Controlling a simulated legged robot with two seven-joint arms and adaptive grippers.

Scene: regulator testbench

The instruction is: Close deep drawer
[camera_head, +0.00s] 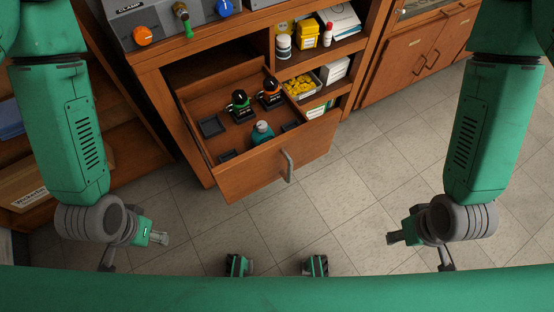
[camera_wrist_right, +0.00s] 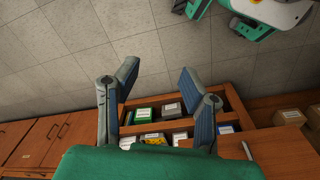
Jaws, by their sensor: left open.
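The deep wooden drawer (camera_head: 268,163) is pulled out from the bench in the head view. Its grey bar handle (camera_head: 288,166) is on the front panel, facing me. Inside the drawer are a green-and-black device, an orange-and-black device, a teal bottle (camera_head: 262,132) and small dark trays. My left gripper (camera_head: 160,238) is open, to the left of and nearer than the drawer front, apart from it. My right gripper (camera_head: 394,238) is to the right of the handle, also apart from it. In the right wrist view its fingers (camera_wrist_right: 158,72) are spread, with nothing between them.
The bench (camera_head: 145,62) carries a grey panel with coloured knobs. Closed cabinets (camera_head: 420,52) stand at the upper right, a wooden shelf at the left. The tiled floor before the drawer is clear.

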